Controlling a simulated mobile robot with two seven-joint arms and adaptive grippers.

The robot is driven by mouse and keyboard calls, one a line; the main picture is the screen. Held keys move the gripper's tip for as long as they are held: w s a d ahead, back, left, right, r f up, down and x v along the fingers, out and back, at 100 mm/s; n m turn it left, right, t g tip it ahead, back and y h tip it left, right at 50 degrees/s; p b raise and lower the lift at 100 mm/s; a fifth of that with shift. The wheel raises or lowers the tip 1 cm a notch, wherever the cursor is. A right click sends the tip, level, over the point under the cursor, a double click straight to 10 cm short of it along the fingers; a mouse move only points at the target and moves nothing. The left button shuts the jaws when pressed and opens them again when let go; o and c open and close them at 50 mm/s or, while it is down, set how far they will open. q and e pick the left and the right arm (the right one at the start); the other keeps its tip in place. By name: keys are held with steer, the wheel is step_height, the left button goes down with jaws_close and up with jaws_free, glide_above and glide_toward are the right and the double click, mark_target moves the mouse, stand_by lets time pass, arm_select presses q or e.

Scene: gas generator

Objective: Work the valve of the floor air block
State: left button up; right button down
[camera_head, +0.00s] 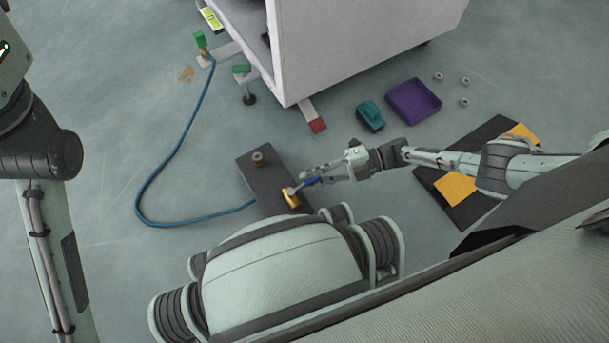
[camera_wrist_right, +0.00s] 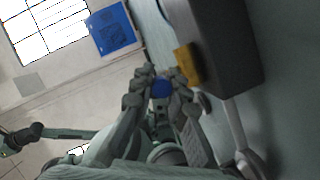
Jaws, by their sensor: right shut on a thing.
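The floor air block (camera_head: 262,181) is a dark rectangular box on the floor. My right gripper (camera_head: 312,177) is shut on the blue valve handle (camera_head: 311,182) beside the yellow body. In the right wrist view, the blue handle (camera_wrist_right: 161,88) lies between the fingertips, with the yellow body (camera_wrist_right: 187,63) and the dark block (camera_wrist_right: 222,45) close by. The fingers partly hide the handle. My left arm is at the left edge; its gripper is out of view.
A blue hose (camera_head: 170,160) loops over the floor from the block to a green-topped fitting (camera_head: 201,41). A white cabinet (camera_head: 345,45) stands behind. A teal object (camera_head: 370,116), a purple tray (camera_head: 413,101) and a black-and-yellow mat (camera_head: 480,150) lie on the right. Left floor is mostly clear.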

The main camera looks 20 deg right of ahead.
steer(key=shift+w, duration=0.1)
stand_by(0.5)
steer(key=c, duration=1.5)
jaws_free()
steer(key=shift+d, duration=0.1)
steer(key=v, duration=1.2)
steer(key=shift+w, duration=0.1)
